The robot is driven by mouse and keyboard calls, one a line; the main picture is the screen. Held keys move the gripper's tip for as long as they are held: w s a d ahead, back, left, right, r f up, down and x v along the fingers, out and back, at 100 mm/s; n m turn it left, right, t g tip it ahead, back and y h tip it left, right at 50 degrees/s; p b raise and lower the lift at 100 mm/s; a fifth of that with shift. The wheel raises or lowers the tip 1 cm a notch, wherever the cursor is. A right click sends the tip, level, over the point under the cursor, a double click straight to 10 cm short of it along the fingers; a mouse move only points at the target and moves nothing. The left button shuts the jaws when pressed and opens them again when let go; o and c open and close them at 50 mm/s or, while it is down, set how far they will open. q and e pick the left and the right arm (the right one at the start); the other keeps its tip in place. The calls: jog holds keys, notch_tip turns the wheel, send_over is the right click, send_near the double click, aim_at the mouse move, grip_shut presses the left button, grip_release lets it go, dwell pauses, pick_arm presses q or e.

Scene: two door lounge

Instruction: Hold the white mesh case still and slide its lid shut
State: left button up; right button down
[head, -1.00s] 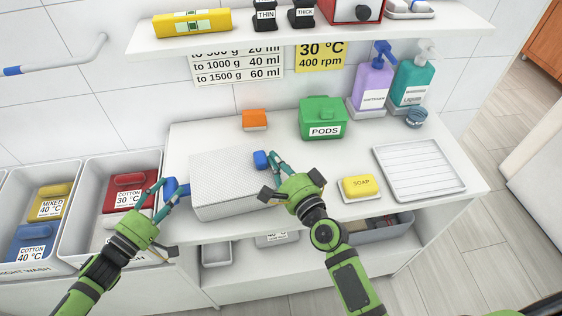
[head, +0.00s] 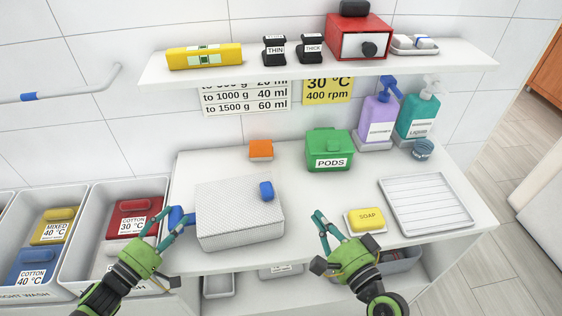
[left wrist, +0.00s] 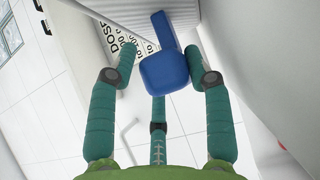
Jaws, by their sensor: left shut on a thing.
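The white mesh case (head: 238,230) sits on the white counter, its perforated top facing up. A blue knob (head: 266,191) stands on its lid near the right edge; I cannot tell whether any gap is left at the lid. A blue handle (head: 178,217) sticks out from the case's left side. My left gripper (head: 176,222) is shut on this handle, which shows between the fingers in the left wrist view (left wrist: 165,68). My right gripper (head: 321,219) is open and empty, right of the case and apart from the knob.
A yellow soap (head: 366,219) on a dish and a white ribbed tray (head: 428,204) lie to the right. A green PODS box (head: 329,149) and an orange block (head: 261,149) stand behind. Laundry bins (head: 75,238) flank the left side; a shelf (head: 318,68) hangs above.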

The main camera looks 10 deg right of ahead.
pick_arm(q)
jog(key=shift+r, duration=0.1)
jog(key=o, duration=1.2)
jog(key=shift+s, duration=0.1)
